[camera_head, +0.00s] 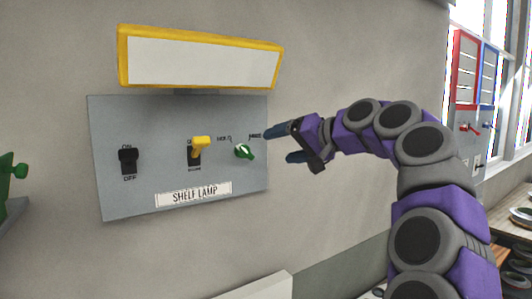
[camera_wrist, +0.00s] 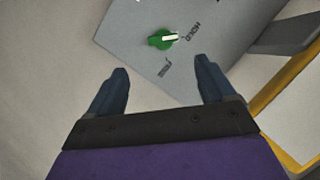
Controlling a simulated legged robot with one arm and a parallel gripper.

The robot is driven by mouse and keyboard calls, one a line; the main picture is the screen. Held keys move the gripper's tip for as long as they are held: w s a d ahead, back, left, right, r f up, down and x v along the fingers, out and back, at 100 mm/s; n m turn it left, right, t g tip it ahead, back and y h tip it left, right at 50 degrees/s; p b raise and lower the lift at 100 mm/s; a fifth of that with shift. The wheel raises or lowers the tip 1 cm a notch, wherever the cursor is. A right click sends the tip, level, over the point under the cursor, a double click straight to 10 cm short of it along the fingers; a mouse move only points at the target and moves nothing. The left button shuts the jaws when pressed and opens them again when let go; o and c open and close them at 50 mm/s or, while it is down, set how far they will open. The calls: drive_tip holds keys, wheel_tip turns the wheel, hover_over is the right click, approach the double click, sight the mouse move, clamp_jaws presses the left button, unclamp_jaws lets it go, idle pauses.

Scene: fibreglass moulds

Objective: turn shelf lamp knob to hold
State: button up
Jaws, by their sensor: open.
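The green shelf lamp knob (camera_head: 244,151) sits at the right of the grey SHELF LAMP panel (camera_head: 125,205), below small labels, one reading HOLD (camera_head: 223,139). In the wrist view the knob (camera_wrist: 156,41) has a white mark on its right side, towards the HOLD label (camera_wrist: 192,32). A second label (camera_wrist: 164,68) there is too small to read surely. My gripper (camera_head: 279,145) is open and empty, just right of the knob in the head view. In the wrist view the knob lies beyond the gap between my fingertips (camera_wrist: 162,68), apart from them.
The panel also has a black ON/OFF switch (camera_head: 129,160) and a yellow lever (camera_head: 200,144), left of the knob. A yellow-framed lamp (camera_head: 200,83) juts out above. A green fixture (camera_head: 14,170) is at far left. Red and blue panels (camera_head: 467,70) stand at right by the window.

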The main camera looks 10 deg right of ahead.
drive_tip(key=v, duration=0.5)
drive_tip(key=shift+s+d, duration=0.1)
drive_tip(key=shift+d, duration=0.05)
